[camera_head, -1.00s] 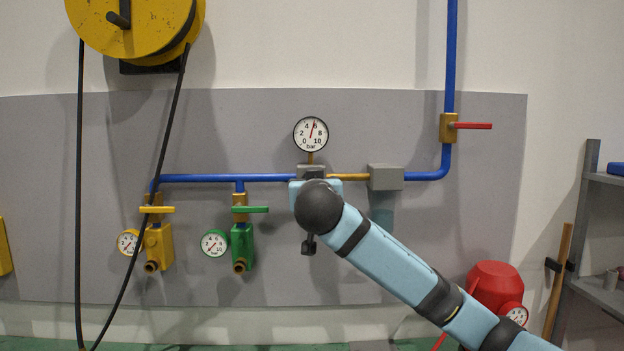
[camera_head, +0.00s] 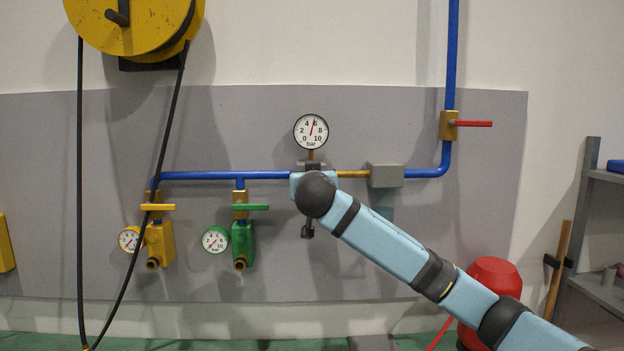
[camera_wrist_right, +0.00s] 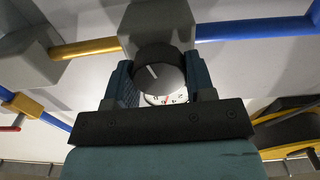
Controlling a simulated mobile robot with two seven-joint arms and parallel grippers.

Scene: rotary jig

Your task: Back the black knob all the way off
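The black knob (camera_wrist_right: 160,72) with a white pointer line shows in the right wrist view, in front of the grey regulator block (camera_wrist_right: 157,22). My right gripper (camera_wrist_right: 160,82) has one finger on each side of the knob. Both fingers look close against its sides, but I cannot tell whether they press on it. In the head view my right wrist (camera_head: 315,194) covers the knob and fingers, and only the top of the regulator shows under the round gauge (camera_head: 311,131), its needle near the top. My left gripper is not in view.
A blue pipe (camera_head: 220,177) runs left to yellow (camera_head: 157,207) and green (camera_head: 241,207) valves. A grey block (camera_head: 386,175) and a red-handled valve (camera_head: 472,124) are to the right. A yellow reel (camera_head: 130,25) with a hanging black hose is at left; a red tank (camera_head: 494,278) stands lower right.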

